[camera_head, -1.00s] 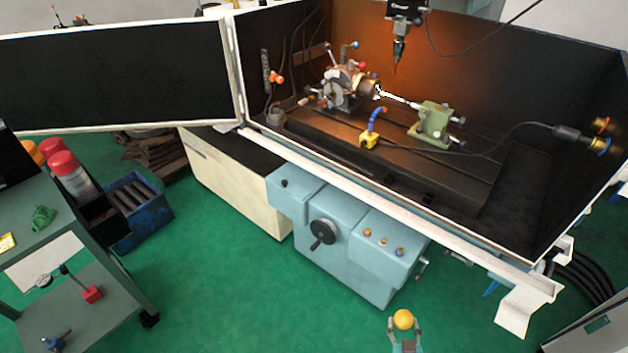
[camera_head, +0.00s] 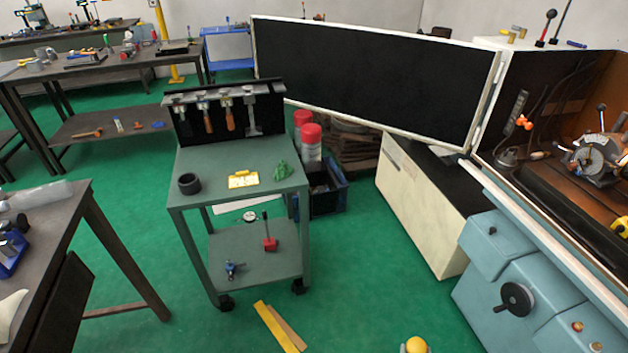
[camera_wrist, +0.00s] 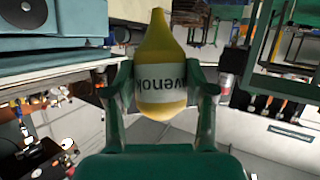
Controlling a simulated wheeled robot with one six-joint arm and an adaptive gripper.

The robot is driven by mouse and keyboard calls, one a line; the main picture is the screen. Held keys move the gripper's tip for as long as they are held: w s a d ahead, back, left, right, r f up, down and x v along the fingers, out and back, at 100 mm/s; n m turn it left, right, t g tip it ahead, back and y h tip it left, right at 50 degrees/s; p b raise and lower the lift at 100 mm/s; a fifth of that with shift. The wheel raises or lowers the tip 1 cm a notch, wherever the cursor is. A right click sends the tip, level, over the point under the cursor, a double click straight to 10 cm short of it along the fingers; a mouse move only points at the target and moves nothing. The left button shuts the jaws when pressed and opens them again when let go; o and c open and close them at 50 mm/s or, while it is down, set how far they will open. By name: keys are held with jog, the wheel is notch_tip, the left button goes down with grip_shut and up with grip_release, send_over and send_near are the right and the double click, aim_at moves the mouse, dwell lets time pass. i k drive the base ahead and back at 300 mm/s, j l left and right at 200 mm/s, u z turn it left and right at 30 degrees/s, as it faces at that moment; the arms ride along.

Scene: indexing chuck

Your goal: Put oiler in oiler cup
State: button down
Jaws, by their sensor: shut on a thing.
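My gripper (camera_wrist: 162,88) is shut on the oiler (camera_wrist: 158,45), a yellow bottle with a pale label and a tapered top. The fingers press on both sides of its body in the wrist view. In the head view only the oiler's round yellow end (camera_head: 416,345) shows at the bottom edge; most of my gripper is cut off there. A dark, round, open cup (camera_head: 189,184), which looks like the oiler cup, stands on the left of the green cart's top (camera_head: 222,163). My gripper is well to the right of it and apart.
A workbench (camera_head: 72,218) stands at left, the machine (camera_head: 515,270) at right. Yellow strips (camera_head: 274,328) lie on the floor. Green floor between is free.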

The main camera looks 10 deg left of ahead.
aim_at(191, 190)
jog(key=i+u, duration=0.5)
jog(key=i+l+u, duration=0.25)
jog(key=i+u, duration=0.25)
jog(key=i, duration=0.1)
